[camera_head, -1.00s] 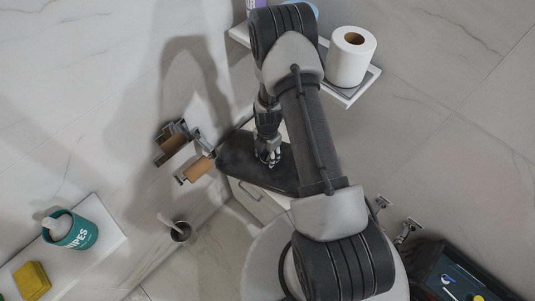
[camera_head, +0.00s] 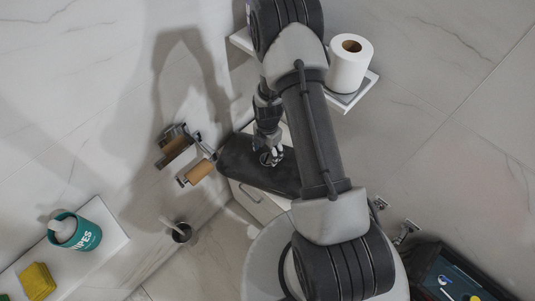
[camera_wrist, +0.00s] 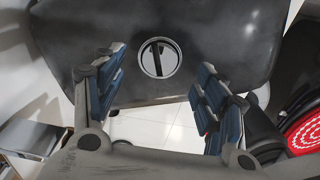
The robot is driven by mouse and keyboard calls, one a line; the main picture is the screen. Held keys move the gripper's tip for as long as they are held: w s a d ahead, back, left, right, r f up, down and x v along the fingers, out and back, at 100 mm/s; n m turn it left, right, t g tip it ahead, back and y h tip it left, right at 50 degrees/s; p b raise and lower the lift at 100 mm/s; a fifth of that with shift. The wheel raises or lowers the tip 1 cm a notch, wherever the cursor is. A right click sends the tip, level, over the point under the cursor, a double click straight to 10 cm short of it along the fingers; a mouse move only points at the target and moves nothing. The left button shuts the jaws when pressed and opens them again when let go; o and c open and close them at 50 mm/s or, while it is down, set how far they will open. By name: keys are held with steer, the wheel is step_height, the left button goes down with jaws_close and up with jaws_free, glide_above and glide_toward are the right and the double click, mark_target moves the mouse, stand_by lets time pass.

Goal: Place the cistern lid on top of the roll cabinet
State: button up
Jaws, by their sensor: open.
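Part of the lid is hidden behind my gripper and arm in the head view. My gripper (camera_head: 270,158) is at the lid's upper face, near that opening. In the wrist view its two fingers (camera_wrist: 157,88) are apart with nothing between them. I cannot tell whether they touch the lid.
A shelf (camera_head: 357,97) behind holds a white paper roll (camera_head: 350,63). Brown roll holders (camera_head: 178,150) stick out from the wall left of the lid. A shelf at lower left holds a teal wipes tub (camera_head: 75,231) and yellow sponge (camera_head: 36,281). A dark tray (camera_head: 450,275) is at lower right.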

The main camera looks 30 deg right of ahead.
mark_target(268, 159)
step_height(268, 159, up, 7)
steer(key=p, duration=0.2)
steer(key=shift+r, duration=0.2)
stand_by(0.4)
